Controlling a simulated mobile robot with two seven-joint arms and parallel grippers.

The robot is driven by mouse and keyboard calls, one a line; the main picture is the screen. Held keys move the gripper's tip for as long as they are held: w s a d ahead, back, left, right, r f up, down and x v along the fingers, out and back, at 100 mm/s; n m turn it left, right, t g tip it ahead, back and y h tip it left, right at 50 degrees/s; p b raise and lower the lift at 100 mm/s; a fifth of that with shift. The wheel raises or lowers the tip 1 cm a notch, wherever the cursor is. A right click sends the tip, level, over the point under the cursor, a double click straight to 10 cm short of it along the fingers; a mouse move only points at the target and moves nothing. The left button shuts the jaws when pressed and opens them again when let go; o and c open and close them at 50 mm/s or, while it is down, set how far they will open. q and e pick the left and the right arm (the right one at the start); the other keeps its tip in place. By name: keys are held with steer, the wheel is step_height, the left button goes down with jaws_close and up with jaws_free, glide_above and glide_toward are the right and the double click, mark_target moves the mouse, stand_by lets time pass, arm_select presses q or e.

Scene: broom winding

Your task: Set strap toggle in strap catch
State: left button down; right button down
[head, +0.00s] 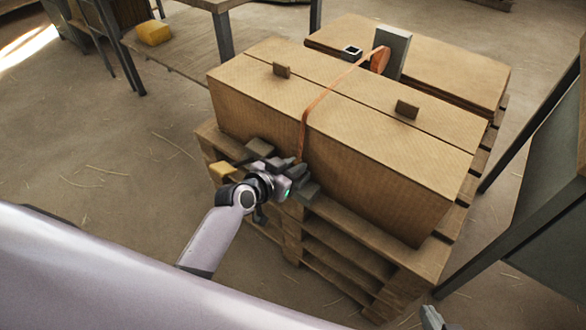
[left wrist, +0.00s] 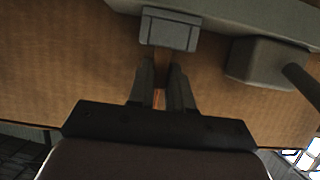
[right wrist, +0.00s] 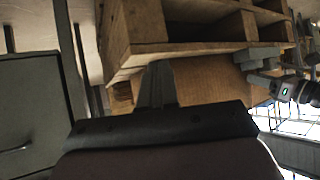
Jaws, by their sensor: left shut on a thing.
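An orange strap (head: 318,103) runs over the big cardboard box (head: 250,95) and down its front face to my left gripper (head: 298,180). In the left wrist view, my left gripper (left wrist: 160,75) is shut on the strap's toggle end; an orange sliver shows between the fingers, and the toggle is mostly hidden. A grey block (left wrist: 168,30), seemingly the strap catch, sits just beyond the fingertips; I cannot tell whether the toggle touches it. My right gripper (right wrist: 157,85) looks shut and empty, below the pallet's edge in the right wrist view.
The box stands on a wooden pallet (head: 345,265). A grey post (head: 393,48) with an orange disc (head: 380,60) stands behind it. A grey housing (left wrist: 262,62) with a dark rod lies right of the catch. A dark cabinet (head: 530,185) stands at right.

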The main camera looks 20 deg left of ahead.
arm_select(q)
steer(key=c, duration=1)
jaws_free()
steer(key=shift+r, duration=0.15)
steer(key=p+v, duration=0.3)
steer(key=v, duration=0.9)
steer(key=s+f+g, duration=0.1)
steer(key=s+f, duration=0.1)
steer(key=s, duration=0.2)
steer(key=s+f+n+y, duration=0.1)
steer(key=s+f, duration=0.1)
steer(key=s, duration=0.2)
steer(key=s+f+g+y, duration=0.1)
steer(key=s+f, duration=0.1)
steer(key=s, duration=0.3)
steer(key=shift+s+d+f+n+g, duration=0.1)
steer(key=shift+d+f+n+g, duration=0.2)
steer(key=shift+n, duration=0.1)
